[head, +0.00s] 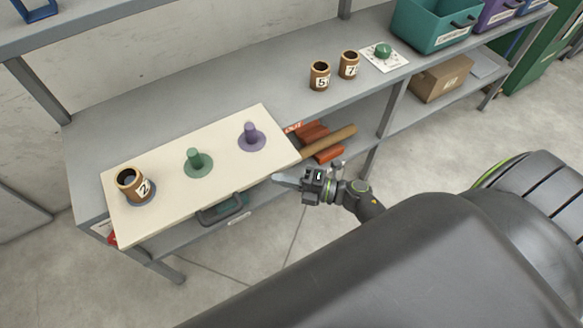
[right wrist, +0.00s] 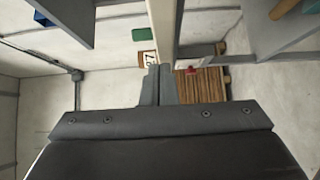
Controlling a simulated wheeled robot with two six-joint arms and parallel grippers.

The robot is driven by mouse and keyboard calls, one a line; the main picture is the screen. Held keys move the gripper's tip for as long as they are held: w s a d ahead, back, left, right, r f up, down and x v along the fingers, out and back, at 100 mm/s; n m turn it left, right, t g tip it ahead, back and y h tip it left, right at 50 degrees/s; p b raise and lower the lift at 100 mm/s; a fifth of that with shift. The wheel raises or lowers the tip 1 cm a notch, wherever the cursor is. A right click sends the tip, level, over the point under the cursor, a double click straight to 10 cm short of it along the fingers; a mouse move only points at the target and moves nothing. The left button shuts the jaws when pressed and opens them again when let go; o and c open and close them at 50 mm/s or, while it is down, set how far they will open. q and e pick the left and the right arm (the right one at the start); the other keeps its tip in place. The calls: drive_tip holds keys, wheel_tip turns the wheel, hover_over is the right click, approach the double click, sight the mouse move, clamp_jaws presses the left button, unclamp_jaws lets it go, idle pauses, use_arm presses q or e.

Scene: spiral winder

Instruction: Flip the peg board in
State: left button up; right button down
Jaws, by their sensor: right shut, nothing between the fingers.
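The cream peg board (head: 222,190) lies flat on the grey shelf in the head view, with its front edge out over the shelf's front. A green peg (head: 195,158) and a purple peg (head: 250,134) stand bare on it. A brown cup marked 2 (head: 131,184) sits at the board's left end on a blue-grey base, which it mostly hides. My right gripper (head: 275,178) is shut and empty, by the board's front edge near its right end; I cannot tell whether they touch. Its closed fingers also show in the right wrist view (right wrist: 157,72). My left gripper is out of view.
Two brown cups, marked 5 (head: 319,76) and 7 (head: 349,65), stand farther right on the shelf, beside a white plate with a green knob (head: 383,51). A teal bin (head: 433,25) stands beyond. Below are orange-red items (head: 318,140) and a cardboard box (head: 441,78).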

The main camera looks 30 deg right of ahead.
sight(257, 138)
drive_tip(key=shift+w, duration=0.15)
drive_tip(key=w+b, duration=0.1)
drive_tip(key=w, duration=0.3)
drive_tip(key=w+b, duration=0.2)
drive_tip(key=w, duration=0.3)
drive_tip(key=w+b, duration=0.2)
drive_tip(key=w, duration=0.3)
drive_tip(key=shift+w+a+f, duration=0.1)
drive_tip(key=shift+a, duration=0.2)
drive_tip(key=shift+w, duration=0.55)
drive_tip(key=shift+r, duration=0.25)
drive_tip(key=shift+w, duration=0.1)
